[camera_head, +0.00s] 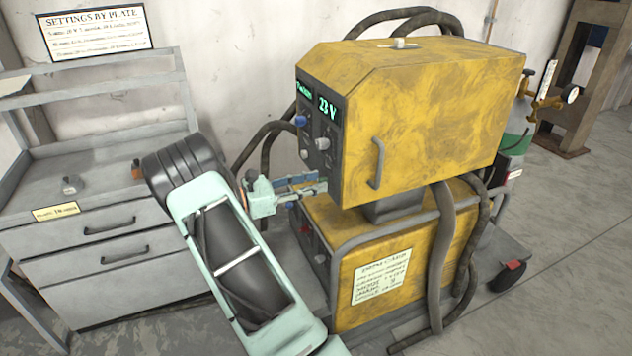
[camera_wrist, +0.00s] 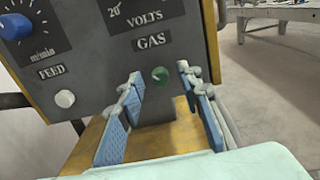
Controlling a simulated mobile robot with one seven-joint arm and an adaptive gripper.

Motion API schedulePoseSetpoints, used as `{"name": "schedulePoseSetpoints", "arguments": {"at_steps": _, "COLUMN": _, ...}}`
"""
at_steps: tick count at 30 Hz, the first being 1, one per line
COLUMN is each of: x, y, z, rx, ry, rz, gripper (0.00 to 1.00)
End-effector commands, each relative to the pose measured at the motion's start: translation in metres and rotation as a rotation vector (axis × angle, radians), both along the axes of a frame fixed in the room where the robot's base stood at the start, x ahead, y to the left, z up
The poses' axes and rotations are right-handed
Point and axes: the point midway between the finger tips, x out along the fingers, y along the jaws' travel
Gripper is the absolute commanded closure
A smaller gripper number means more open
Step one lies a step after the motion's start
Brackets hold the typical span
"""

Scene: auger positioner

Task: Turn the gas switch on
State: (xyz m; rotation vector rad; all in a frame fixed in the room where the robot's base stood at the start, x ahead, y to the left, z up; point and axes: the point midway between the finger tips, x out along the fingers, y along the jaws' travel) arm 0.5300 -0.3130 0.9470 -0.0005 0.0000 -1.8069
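The gas switch (camera_wrist: 160,75) is a small round green piece under the word GAS on the dark front panel (camera_wrist: 105,70) of the yellow machine in the wrist view. A faint pale mark shows on it; I cannot tell which way it is set. My gripper (camera_wrist: 158,84) is open, with one blue-padded finger on each side of the switch in that picture. Nothing is between the pads, and I cannot tell if they touch the panel. In the head view my gripper (camera_head: 316,184) is at the lower front of the yellow machine (camera_head: 430,110); the switch is hidden there.
A blue knob (camera_wrist: 15,25) and a white FEED button (camera_wrist: 65,99) are left of the switch. A lower yellow unit (camera_head: 375,235) stands below, with thick hoses (camera_head: 440,270) at its right. A grey drawer cabinet (camera_head: 100,240) is at left.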

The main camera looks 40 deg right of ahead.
Motion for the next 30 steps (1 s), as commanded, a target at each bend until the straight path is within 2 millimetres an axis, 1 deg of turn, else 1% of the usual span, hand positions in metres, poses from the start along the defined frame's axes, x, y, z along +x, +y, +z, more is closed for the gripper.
{"name": "schedulePoseSetpoints", "arguments": {"at_steps": 4, "x": -0.0024, "y": -0.0097, "z": 0.0001, "rx": 0.000, "ry": -0.001, "rz": 0.000, "gripper": 0.67}}
{"name": "schedulePoseSetpoints", "arguments": {"at_steps": 12, "x": -0.0026, "y": -0.0112, "z": 0.0000, "rx": 0.000, "ry": -0.001, "rz": 0.001, "gripper": 0.67}}
{"name": "schedulePoseSetpoints", "arguments": {"at_steps": 13, "x": -0.0026, "y": -0.0111, "z": 0.0000, "rx": 0.001, "ry": -0.001, "rz": 0.001, "gripper": 0.68}}
{"name": "schedulePoseSetpoints", "arguments": {"at_steps": 21, "x": -0.0026, "y": -0.0109, "z": -0.0001, "rx": 0.001, "ry": 0.000, "rz": 0.000, "gripper": 0.98}}
{"name": "schedulePoseSetpoints", "arguments": {"at_steps": 22, "x": -0.0026, "y": -0.0109, "z": -0.0001, "rx": 0.001, "ry": -0.001, "rz": 0.000, "gripper": 1.00}}
{"name": "schedulePoseSetpoints", "arguments": {"at_steps": 30, "x": -0.0026, "y": -0.0106, "z": -0.0008, "rx": -0.002, "ry": -0.013, "rz": 0.001, "gripper": 1.00}}
